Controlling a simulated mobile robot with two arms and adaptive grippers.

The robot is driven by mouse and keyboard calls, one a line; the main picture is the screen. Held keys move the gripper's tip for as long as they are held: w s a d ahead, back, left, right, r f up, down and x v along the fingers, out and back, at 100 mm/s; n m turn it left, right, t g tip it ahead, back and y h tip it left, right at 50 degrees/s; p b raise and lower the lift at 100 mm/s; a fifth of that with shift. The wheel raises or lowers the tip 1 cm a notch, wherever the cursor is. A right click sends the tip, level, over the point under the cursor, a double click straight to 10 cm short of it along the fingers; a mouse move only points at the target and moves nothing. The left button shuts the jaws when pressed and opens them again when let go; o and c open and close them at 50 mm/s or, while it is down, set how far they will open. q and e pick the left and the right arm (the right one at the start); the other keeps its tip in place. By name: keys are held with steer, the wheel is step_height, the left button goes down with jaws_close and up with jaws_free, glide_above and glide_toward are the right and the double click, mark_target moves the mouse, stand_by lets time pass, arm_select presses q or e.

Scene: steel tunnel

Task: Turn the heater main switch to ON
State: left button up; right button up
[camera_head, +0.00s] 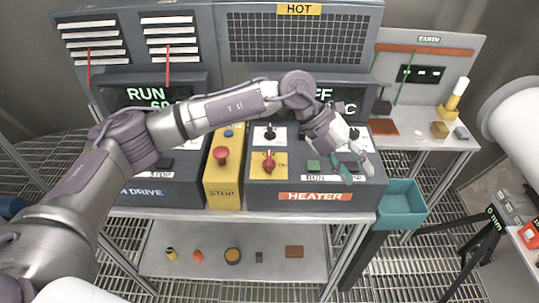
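The heater panel (255,192) is a dark sloped console with an orange HEATER label (313,196). On its left part, a red rotary switch (268,162) sits on a yellow plate; I cannot read its position marks. Above it is a small black switch (269,133) on a white plate. My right gripper is not in view.
A yellow box with a red STOP button (221,153) stands just left of the heater panel. A teal bin (402,205) is at its right front. A side table (415,145) holds small objects. Several small items lie on the lower shelf (200,275).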

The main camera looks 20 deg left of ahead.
arm_select(q)
steer(key=w+a+r+n+t+y, duration=0.1)
steer(key=w+a+y, duration=0.2)
steer(key=a, duration=0.4)
steer(key=w+a+n+y, duration=0.1)
steer(key=w+a+y, duration=0.2)
steer(key=a, duration=0.3)
step_height(320, 180, up, 3)
steer(key=n+y, duration=0.1)
steer(key=y, duration=0.2)
glide_above(269, 157)
steer(key=shift+t, duration=0.3)
step_height(269, 157, down, 13)
steer(key=p, duration=0.6)
steer(key=shift+r, duration=0.15)
steer(key=shift+f, duration=0.3)
jaws_close()
